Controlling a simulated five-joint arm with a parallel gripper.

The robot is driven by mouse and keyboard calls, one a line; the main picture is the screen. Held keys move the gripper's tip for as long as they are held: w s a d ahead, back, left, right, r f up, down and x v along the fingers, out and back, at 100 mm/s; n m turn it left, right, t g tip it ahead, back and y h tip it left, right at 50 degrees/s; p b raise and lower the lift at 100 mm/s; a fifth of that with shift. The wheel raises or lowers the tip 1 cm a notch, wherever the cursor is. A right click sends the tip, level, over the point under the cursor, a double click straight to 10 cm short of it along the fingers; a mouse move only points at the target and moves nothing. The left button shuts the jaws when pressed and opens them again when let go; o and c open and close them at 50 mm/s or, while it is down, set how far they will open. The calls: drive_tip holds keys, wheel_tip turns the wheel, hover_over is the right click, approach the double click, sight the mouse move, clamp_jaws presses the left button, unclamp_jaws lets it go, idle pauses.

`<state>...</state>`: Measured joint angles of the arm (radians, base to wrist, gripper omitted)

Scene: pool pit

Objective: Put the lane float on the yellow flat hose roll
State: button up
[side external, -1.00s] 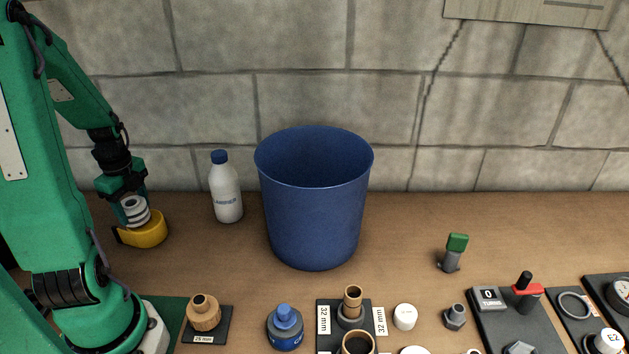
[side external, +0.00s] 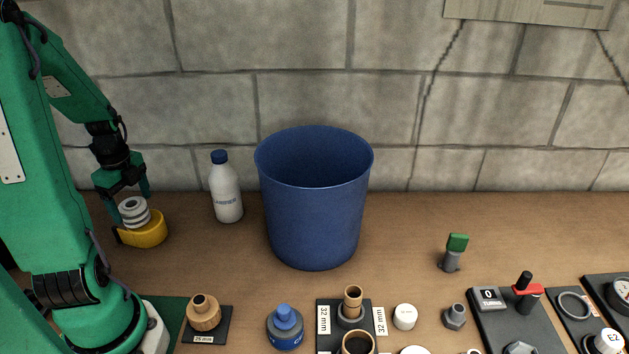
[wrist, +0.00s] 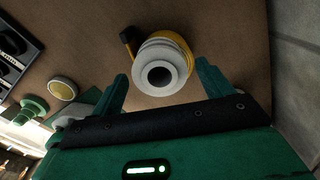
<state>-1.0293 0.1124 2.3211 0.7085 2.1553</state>
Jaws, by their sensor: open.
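The lane float (side external: 133,211) is a white and grey ribbed ring piece. It sits on top of the yellow flat hose roll (side external: 152,232), at the left of the bench. In the wrist view the float (wrist: 147,74) shows its dark centre hole, with the yellow roll (wrist: 186,47) partly hidden beneath it. My gripper (side external: 122,192) is just above the float, open and empty. In the wrist view its two fingers (wrist: 160,88) are spread to either side, apart from the float.
A white bottle with a blue cap (side external: 226,188) and a large blue bin (side external: 313,205) stand to the right of the roll. Several fittings line the front edge, including a tan fitting on a 25 mm plate (side external: 203,313). A stone wall (side external: 400,90) closes off the back.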

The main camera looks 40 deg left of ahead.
wheel_tip(320, 180, up, 11)
drive_tip(key=shift+f, duration=0.2)
idle(0.3)
drive_tip(key=shift+d, duration=0.1)
idle(0.4)
drive_tip(key=w+d+r+n+t+y, duration=0.1)
drive_tip(key=w+d+r+n, duration=0.2)
drive_tip(key=d, duration=0.4)
drive_tip(key=w+d+r+n+t, duration=0.1)
drive_tip(key=w+d+n, duration=0.25)
drive_tip(key=d, duration=0.25)
drive_tip(key=d+r+n+t+h, duration=0.1)
drive_tip(key=d+n, duration=0.5)
drive_tip(key=d, duration=0.7)
drive_tip(key=r+t, duration=0.1)
drive_tip(key=t, duration=0.1)
drive_tip(key=shift+d+t, duration=0.25)
drive_tip(key=shift+t, duration=0.05)
